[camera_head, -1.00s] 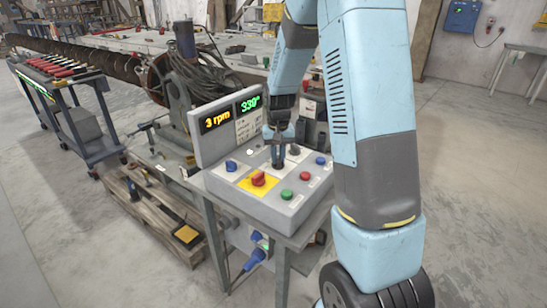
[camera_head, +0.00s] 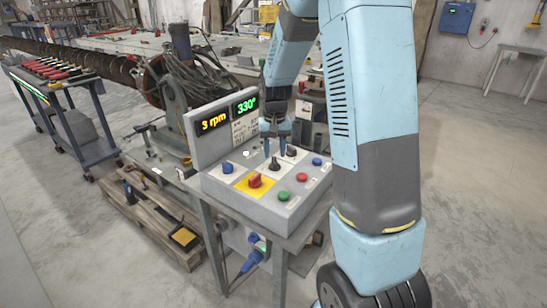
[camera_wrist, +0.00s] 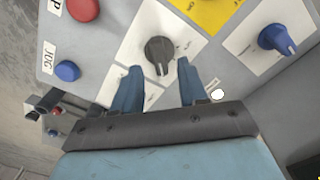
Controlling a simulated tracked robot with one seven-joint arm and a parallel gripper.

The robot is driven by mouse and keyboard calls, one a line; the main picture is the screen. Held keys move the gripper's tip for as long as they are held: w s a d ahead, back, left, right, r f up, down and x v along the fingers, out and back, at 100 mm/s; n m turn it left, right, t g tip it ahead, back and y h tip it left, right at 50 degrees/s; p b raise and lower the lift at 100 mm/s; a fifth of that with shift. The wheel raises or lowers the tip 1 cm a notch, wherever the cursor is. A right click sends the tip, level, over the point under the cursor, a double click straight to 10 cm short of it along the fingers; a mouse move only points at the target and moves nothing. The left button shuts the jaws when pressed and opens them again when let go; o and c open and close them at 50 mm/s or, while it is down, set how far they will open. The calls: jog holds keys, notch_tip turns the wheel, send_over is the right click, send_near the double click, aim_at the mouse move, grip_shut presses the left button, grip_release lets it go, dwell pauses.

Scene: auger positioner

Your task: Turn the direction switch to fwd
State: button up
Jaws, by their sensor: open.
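A black rotary knob (camera_head: 274,163) stands on a white label plate of the grey control box; it also shows in the wrist view (camera_wrist: 160,50). A blue selector knob (camera_head: 227,167) is at the box's left and appears at the right of the wrist view (camera_wrist: 278,38). The print on the plates is too small to read, so I cannot tell which is the direction switch. My gripper (camera_head: 275,150) is open above the black knob. In the wrist view its fingertips (camera_wrist: 160,68) are apart on either side of the knob, with visible gaps.
A red mushroom button (camera_head: 255,180) on a yellow plate, a green button (camera_head: 284,195), a red button (camera_head: 302,177) and a blue button (camera_head: 317,161) surround the knob. The display panel (camera_head: 228,120) behind reads 3 rpm and 330°.

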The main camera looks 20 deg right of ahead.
aim_at(275, 160)
notch_tip(275, 160, up, 11)
jog(key=shift+f, duration=0.2)
dwell(0.5)
jog(key=s+a+r+n+t, duration=0.1)
jog(key=s+r, duration=0.4)
jog(key=s, duration=0.2)
jog(key=s+r+t, duration=0.2)
jog(key=s+r, duration=0.3)
jog(key=s, duration=0.2)
jog(key=s+n+t, duration=0.1)
jog(key=s+t, duration=0.1)
jog(key=s, duration=1.2)
jog(key=shift+s+a+r+t, duration=0.25)
jog(key=shift+a+r+t, duration=0.05)
jog(key=shift+a, duration=0.05)
